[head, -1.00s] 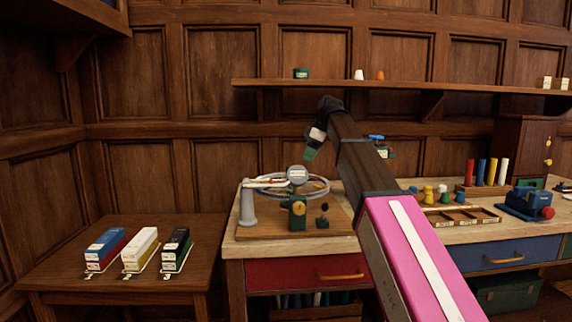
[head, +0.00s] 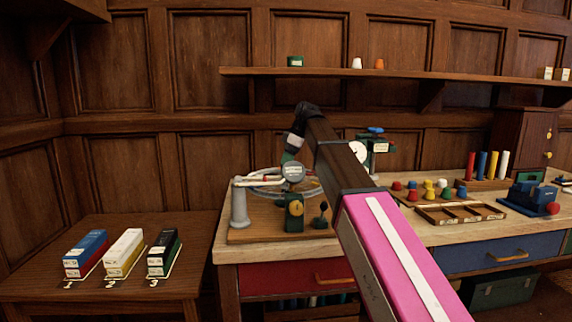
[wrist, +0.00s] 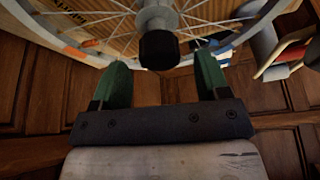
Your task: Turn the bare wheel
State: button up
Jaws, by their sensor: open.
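The bare wheel (wrist: 105,12) is a spoked rim without a tyre. In the head view it (head: 262,194) lies flat in a stand on a wooden board on the bench, partly hidden behind a round label, a post and my arm. In the wrist view its spokes, pale hub and dark hub end (wrist: 159,49) fill the top, with an orange mark on the rim at the left. My gripper (wrist: 160,72) has two green fingers, open and apart, one on each side of the dark hub end. I cannot tell whether they touch anything. In the head view the fingertips are mostly hidden behind the stand's label.
Right of my arm are a dial gauge, coloured knobs, a divided tray (head: 460,213) and a blue vise (head: 530,197). Three labelled boxes stand on the left table (head: 30,281).

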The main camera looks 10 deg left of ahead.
jog(key=shift+x, duration=1.05)
grip_shut()
